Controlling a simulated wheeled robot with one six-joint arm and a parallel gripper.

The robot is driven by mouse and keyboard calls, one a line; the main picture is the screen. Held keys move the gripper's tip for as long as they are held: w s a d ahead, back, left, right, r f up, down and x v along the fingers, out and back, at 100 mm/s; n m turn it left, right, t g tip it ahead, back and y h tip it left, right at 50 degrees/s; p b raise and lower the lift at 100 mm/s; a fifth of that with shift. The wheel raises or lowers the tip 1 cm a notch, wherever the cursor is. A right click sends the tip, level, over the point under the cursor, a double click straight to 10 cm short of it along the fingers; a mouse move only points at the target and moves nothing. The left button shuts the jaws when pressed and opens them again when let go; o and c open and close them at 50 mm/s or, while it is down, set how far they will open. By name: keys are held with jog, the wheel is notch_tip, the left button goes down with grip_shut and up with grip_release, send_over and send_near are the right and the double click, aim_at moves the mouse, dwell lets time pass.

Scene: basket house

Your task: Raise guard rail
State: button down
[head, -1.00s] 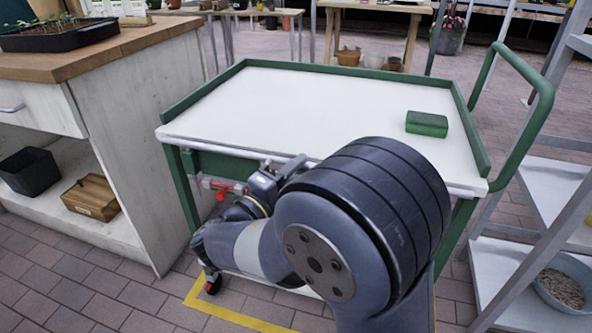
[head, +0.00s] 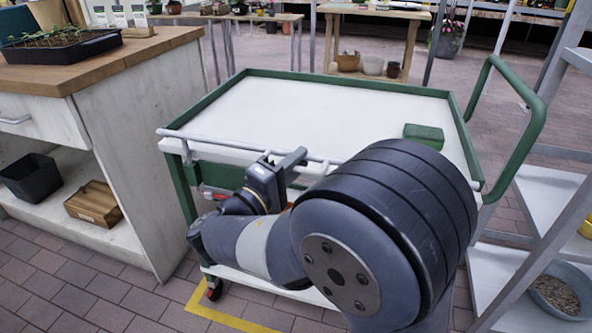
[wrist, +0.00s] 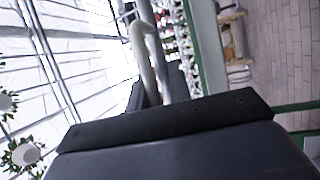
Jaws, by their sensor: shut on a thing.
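The guard rail (head: 215,141) is a pale grey bar along the near long side of the green-framed cart (head: 330,115). At its left part, the rail sits a little above the cart's white top edge. My gripper (head: 284,158) is at the near side of the cart, shut on the rail left of its middle. The right part of the rail is hidden behind my arm. In the wrist view, a pale bar (wrist: 148,55), apparently the rail, runs away from between the dark fingers.
A green block (head: 424,135) lies at the right of the cart top. A green handle (head: 525,110) rises at the cart's right end. A wooden-topped bench (head: 110,60) stands close on the left, and a metal shelf rack (head: 535,195) on the right. Most of the cart top is clear.

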jog(key=shift+r+p, duration=0.3)
jog(key=shift+r, duration=1.25)
jog(key=c, duration=1.5)
grip_release()
jog(key=shift+r, duration=0.1)
jog(key=p+v, duration=0.1)
jog(key=v, duration=0.4)
jog(key=p+v, duration=0.1)
jog(key=v, duration=0.5)
jog(key=shift+f, duration=0.2)
